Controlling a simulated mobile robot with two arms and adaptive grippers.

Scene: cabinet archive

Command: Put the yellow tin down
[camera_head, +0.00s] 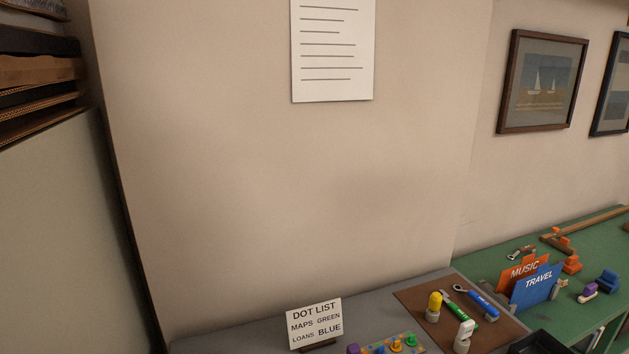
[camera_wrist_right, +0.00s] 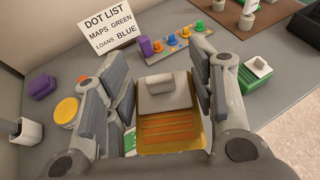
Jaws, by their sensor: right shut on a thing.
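My right gripper (camera_wrist_right: 163,76) is shut on the yellow tin (camera_wrist_right: 171,132), with one finger on each side. The tin is boxy, with orange stripes on its face and a grey block-like part (camera_wrist_right: 165,92) at its far end. It is above or on the grey surface; I cannot tell if it touches. The head view shows neither gripper nor this tin. My left gripper is not in view.
A DOT LIST sign (camera_wrist_right: 108,32) stands beyond the gripper, next to a pegboard (camera_wrist_right: 182,42) with coloured pegs. A purple box (camera_wrist_right: 42,87), a round yellow-and-white container (camera_wrist_right: 66,110) and a white cup (camera_wrist_right: 22,131) are at left. A green-based white item (camera_wrist_right: 257,70) is at right.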

